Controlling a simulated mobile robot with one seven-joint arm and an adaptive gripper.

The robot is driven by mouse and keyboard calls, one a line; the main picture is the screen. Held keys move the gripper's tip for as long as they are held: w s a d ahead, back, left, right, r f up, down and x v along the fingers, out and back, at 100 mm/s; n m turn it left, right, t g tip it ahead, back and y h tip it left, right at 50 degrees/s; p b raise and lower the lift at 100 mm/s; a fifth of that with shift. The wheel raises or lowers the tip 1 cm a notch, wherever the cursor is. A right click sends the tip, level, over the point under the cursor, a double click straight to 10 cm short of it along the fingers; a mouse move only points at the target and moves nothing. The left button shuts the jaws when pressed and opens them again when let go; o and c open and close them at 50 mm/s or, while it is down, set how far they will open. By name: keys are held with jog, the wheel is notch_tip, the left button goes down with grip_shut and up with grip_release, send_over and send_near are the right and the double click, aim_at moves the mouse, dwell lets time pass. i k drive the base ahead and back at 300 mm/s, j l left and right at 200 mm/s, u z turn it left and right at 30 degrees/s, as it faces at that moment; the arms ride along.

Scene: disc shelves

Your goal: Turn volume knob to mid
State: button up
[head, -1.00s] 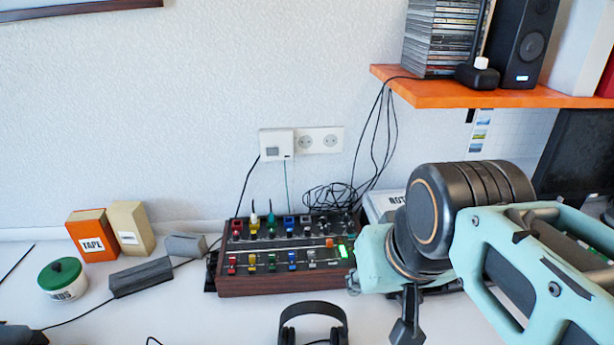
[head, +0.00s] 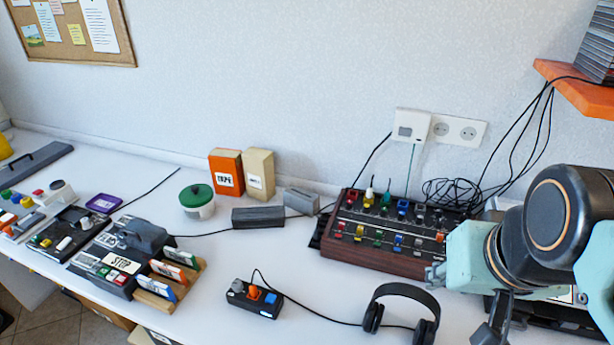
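No control in view is readably labelled as the volume knob, so I cannot tell which one it is. A mixer (head: 372,270) with dark wood sides and rows of coloured knobs and sliders stands against the wall, right of centre. A small black box (head: 237,300) with grey, orange and blue controls lies on the table in front. My gripper (head: 490,332) shows only in part at the lower right, dark and pointing down, in front of the mixer's right end. It appears apart from both devices; its fingertips are not clear.
Black headphones (head: 403,294) lie left of my gripper. A green-lidded jar (head: 197,201), orange box (head: 226,172) and beige box (head: 259,173) stand behind. Several devices crowd the left. An orange shelf (head: 580,92) juts out at upper right. Cables cross the table.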

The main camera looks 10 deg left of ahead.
aim_at(237, 285)
jog(key=j+u, duration=0.1)
jog(key=u, duration=0.35)
jog(key=j+u, duration=0.1)
jog(key=u, duration=0.8)
